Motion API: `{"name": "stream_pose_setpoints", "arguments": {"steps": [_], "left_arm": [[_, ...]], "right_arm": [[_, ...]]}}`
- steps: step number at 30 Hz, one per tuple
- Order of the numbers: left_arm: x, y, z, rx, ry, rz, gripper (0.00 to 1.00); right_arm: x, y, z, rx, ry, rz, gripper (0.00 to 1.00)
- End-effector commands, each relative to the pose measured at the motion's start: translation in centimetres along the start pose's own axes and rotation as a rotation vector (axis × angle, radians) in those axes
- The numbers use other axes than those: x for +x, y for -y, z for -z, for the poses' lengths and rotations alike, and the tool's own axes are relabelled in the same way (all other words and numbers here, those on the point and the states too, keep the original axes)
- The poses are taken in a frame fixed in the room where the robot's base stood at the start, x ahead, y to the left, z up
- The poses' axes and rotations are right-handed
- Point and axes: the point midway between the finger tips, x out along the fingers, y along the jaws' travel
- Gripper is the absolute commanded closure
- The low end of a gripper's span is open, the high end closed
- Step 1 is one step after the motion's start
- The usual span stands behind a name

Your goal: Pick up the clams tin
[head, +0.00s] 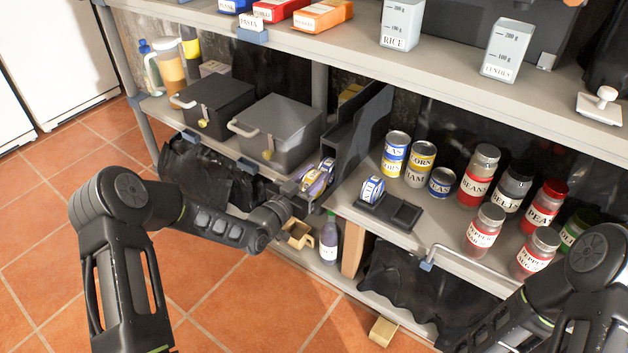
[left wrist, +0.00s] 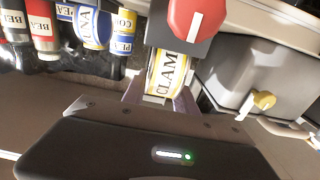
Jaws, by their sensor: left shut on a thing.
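The clams tin (left wrist: 165,77) has a yellow and white label reading "CLAM" in the left wrist view. It sits between the fingers of my left gripper (left wrist: 160,100), which is shut on it. In the head view the tin (head: 316,180) and my left gripper (head: 312,187) are in front of the shelf, beside the dark upright divider. The gripper partly hides the tin. My right arm enters at the lower right of the head view, but its gripper is out of view.
A dark two-pocket holder (head: 405,214) carries one tin (head: 372,189); its other pocket is empty. Stacked tins (head: 394,150) and several jars (head: 478,175) stand to the right. Two lidded grey boxes (head: 276,130) are at left. A dark divider (head: 357,140) rises beside the gripper.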

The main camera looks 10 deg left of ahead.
Motion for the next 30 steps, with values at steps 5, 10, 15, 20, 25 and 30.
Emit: {"name": "stream_pose_setpoints", "arguments": {"steps": [5,10,15,20,25,30], "left_arm": [[0.1,0.0,3.9,0.002,-0.004,-0.001,1.0],[0.0,0.0,7.0,0.002,-0.004,0.0,1.0],[0.0,0.0,8.4,0.001,-0.003,0.001,1.0],[0.0,0.0,8.4,0.0,-0.002,0.0,1.0],[0.0,0.0,8.4,0.0,-0.003,0.0,1.0],[0.0,0.0,8.4,0.0,-0.003,0.0,1.0]], "right_arm": [[-1.0,0.6,-0.3,-0.004,0.007,0.003,0.4],[-1.6,1.0,-0.5,-0.007,0.012,0.006,0.4],[-1.7,1.1,-0.6,-0.008,0.014,0.007,0.4],[-1.7,1.1,-0.6,-0.008,0.014,0.007,0.4],[-1.7,1.1,-0.6,-0.008,0.014,0.007,0.4],[-1.7,1.1,-0.6,-0.008,0.014,0.007,0.4]]}}
